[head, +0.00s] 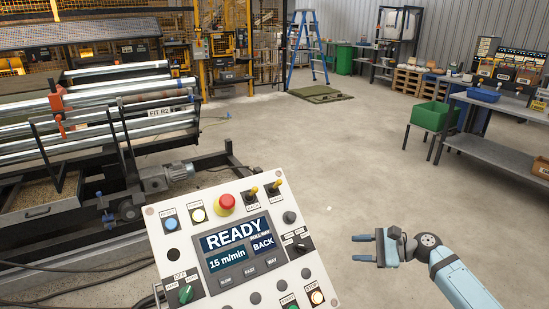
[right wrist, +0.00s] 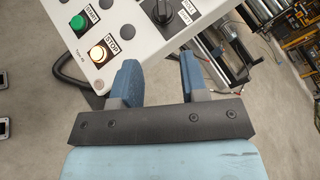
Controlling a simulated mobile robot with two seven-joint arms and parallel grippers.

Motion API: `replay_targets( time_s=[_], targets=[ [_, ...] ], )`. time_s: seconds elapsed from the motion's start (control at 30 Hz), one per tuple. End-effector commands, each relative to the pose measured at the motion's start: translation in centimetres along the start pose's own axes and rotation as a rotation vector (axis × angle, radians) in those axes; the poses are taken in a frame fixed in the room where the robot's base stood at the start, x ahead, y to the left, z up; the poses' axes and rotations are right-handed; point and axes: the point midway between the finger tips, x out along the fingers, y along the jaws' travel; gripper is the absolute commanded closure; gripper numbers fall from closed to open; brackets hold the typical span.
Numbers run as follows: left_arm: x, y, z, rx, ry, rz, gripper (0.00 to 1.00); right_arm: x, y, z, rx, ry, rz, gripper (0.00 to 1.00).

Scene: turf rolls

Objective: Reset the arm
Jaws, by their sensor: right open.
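My right gripper (head: 364,247) is at the lower right of the head view, to the right of the control panel and apart from it. Its two blue fingers are spread with nothing between them. In the right wrist view the open fingers (right wrist: 158,75) point toward the panel's edge, near the lit STOP button (right wrist: 98,54) and the green START button (right wrist: 77,23). The white control panel (head: 160,240) has a screen (head: 236,240) reading READY, 15 m/min and BACK. My left gripper is not in view.
A roller machine (head: 130,105) with metal rollers stands at the left. A blue ladder (head: 306,45), a green bin (head: 432,116) and a grey workbench (head: 500,155) are farther back. Open concrete floor (head: 330,150) lies behind the panel and around the right gripper.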

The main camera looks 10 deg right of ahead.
Motion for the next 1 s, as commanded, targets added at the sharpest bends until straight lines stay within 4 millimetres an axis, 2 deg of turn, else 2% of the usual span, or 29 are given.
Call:
replay_targets(
  time_s=[0.07,0.17,0.3,0.4,0.53,0.63,0.8,0.97,1.0],
  targets=[
    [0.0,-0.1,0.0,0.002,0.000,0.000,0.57,0.9,2.0,-0.6,-0.041,0.031,0.012,0.60],
    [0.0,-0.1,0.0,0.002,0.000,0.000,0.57,2.7,6.7,-2.0,-0.177,0.120,0.044,0.60],
    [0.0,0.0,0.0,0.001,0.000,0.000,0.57,5.3,15.9,-3.5,-0.516,0.295,0.126,0.60],
    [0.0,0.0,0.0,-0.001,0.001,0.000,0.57,6.2,21.8,-3.5,-0.791,0.410,0.200,0.60],
    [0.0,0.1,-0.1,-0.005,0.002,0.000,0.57,6.4,27.7,-2.0,-1.145,0.533,0.308,0.60],
    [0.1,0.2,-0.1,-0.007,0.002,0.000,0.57,6.1,30.7,-0.5,-1.374,0.605,0.388,0.60],
    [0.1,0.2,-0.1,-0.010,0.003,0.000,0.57,5.2,33.9,2.3,-1.689,0.694,0.518,0.60],
    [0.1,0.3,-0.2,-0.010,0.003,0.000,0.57,4.2,35.8,5.2,-1.946,0.755,0.645,0.60],
    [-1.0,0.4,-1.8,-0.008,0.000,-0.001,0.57,3.7,34.2,6.4,-1.942,0.755,0.639,0.60]
  ],
)
